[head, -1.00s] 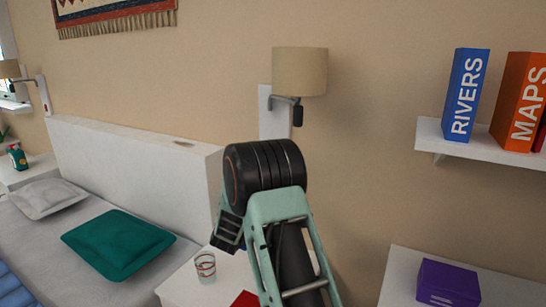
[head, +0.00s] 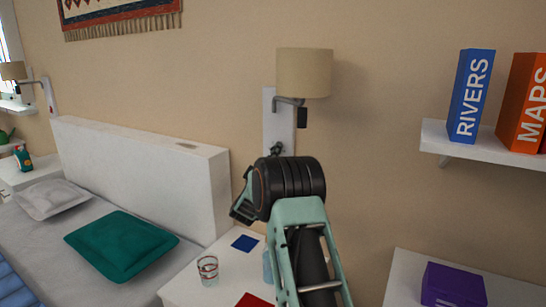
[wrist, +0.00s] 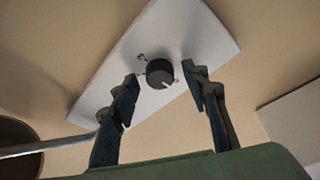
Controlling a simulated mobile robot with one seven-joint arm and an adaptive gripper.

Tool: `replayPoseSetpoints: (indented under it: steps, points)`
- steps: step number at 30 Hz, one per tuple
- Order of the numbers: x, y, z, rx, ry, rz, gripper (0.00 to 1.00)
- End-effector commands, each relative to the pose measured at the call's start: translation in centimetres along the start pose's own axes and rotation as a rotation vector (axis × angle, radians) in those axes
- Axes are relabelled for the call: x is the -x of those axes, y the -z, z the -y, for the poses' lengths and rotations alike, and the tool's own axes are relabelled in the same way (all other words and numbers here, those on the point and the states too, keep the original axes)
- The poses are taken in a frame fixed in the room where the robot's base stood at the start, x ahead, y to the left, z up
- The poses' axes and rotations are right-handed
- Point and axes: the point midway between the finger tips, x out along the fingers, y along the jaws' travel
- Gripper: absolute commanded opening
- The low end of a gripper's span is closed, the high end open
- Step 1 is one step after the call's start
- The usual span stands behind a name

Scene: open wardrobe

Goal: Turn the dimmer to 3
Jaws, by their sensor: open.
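The dimmer is a round dark knob (wrist: 160,72) on a white wall plate (wrist: 200,35) in the wrist view. A short pale pointer mark shows at the knob's lower right edge. Small dark marks are printed around it, too small and tilted to read surely. My gripper (wrist: 161,80) is open, with one finger on each side of the knob in the picture and visible gaps to it. I cannot tell how far the fingertips are from the plate.
Below stands a nightstand (head: 185,290) with a glass (head: 208,270) and a blue item (head: 244,243). The bed headboard (head: 140,160) is left; a shelf (head: 480,145) with binders is right.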

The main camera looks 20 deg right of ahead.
Motion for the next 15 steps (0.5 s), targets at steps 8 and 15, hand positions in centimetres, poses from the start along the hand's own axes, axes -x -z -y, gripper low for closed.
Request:
replayPoseSetpoints:
  steps: [8, 15]
  points:
    - [0.03, 0.00, 0.00, 0.000, 0.000, 0.000, 0.15]
    - [0.05, 0.00, 0.03, -0.002, -0.001, 0.000, 0.00]
